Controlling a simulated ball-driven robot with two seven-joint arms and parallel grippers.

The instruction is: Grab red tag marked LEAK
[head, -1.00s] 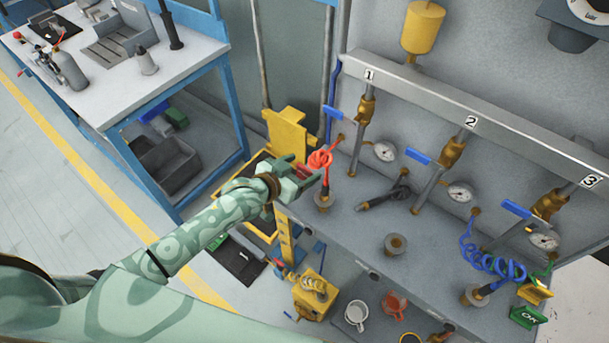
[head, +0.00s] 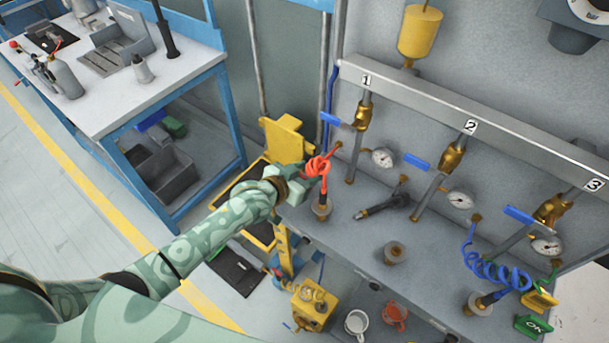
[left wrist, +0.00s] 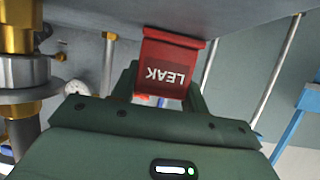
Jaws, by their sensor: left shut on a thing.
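The red tag marked LEAK (left wrist: 172,55) is between the fingers of my left gripper (left wrist: 160,96) in the left wrist view, its white lettering appearing upside down. In the head view, my left gripper (head: 301,183) is at the left end of the grey bench, beside the red coil (head: 318,166) at station 1. The gripper is shut on the tag. In the head view the fingers and coil largely hide the tag. My right gripper is out of view.
Station 1's fitting (head: 321,205) stands just right of the gripper. A black tool (head: 385,206) lies on the bench (head: 350,235). A blue coil (head: 488,268) and green OK tag (head: 533,325) are at the right. A yellow post (head: 286,140) stands behind the gripper.

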